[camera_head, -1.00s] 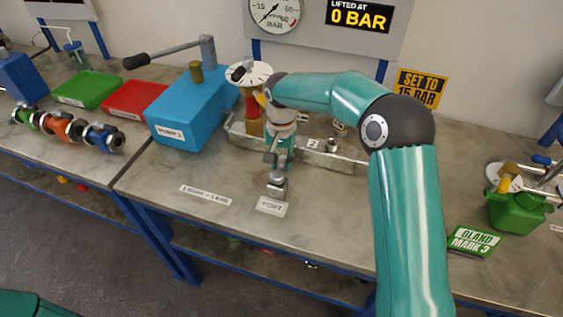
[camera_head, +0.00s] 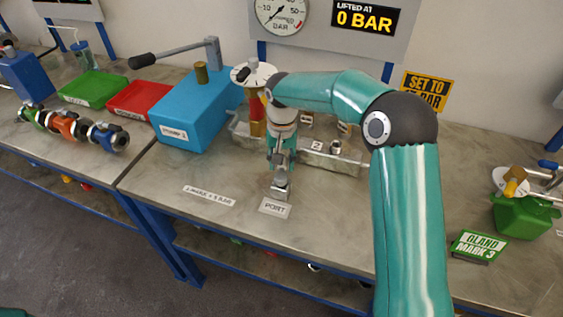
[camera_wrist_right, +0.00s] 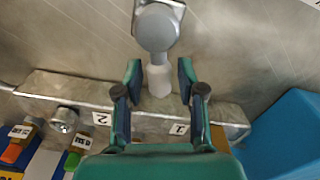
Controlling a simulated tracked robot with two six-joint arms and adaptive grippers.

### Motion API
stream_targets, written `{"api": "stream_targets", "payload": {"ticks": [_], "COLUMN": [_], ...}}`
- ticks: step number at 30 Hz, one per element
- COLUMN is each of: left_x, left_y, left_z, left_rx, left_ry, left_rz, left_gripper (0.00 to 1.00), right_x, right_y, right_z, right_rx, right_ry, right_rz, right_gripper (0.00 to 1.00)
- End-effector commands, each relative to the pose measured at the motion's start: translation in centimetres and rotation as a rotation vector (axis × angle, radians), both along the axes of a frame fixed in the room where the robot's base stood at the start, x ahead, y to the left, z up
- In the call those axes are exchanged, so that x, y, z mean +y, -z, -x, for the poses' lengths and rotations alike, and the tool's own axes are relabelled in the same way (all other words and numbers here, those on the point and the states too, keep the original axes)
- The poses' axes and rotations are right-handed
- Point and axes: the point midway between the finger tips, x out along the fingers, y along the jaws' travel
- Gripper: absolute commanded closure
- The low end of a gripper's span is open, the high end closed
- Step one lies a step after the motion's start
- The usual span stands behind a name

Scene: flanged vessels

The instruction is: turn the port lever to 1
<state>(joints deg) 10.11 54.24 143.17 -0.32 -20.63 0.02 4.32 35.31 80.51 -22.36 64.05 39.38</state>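The port lever is grey metal, with a round head (camera_wrist_right: 157,28) and a pale handle (camera_wrist_right: 158,80) in the right wrist view. In the head view its base (camera_head: 280,191) stands just behind the PORT plate (camera_head: 275,208). My right gripper (camera_head: 281,165) points down at the lever and partly hides it. In the right wrist view its two fingers (camera_wrist_right: 159,84) stand open on either side of the handle, with a gap showing at each side. A metal block behind carries the labels 2 (camera_wrist_right: 102,119) and 1 (camera_wrist_right: 180,128). My left gripper is out of view.
A blue pump box (camera_head: 194,110) with a long-handled lever (camera_head: 180,54) stands left of the gripper. A red tray (camera_head: 138,99) and green tray (camera_head: 92,86) lie farther left. A green can (camera_head: 525,216) stands at the right. The bench front left of the PORT plate is mostly clear.

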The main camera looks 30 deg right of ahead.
Motion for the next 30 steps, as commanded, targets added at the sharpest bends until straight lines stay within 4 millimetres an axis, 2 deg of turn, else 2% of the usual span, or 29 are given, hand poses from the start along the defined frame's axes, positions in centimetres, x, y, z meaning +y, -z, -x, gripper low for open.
{"api": "stream_targets", "payload": {"ticks": [10, 14, 17, 30], "left_x": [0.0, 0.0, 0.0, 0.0], "left_y": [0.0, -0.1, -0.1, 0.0], "left_z": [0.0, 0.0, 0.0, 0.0], "left_rx": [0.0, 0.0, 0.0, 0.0], "left_ry": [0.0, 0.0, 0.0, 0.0], "left_rz": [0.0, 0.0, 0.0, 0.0], "left_gripper": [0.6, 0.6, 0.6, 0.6], "right_x": [0.0, -0.1, -0.1, -0.1], "right_y": [0.0, -0.6, -1.8, -10.0], "right_z": [0.1, 0.1, 0.0, 0.0], "right_rx": [0.004, 0.003, 0.001, 0.0], "right_ry": [0.002, 0.002, 0.002, 0.002], "right_rz": [-0.001, 0.001, 0.0, 0.0], "right_gripper": [0.49, 0.49, 0.49, 0.49]}}
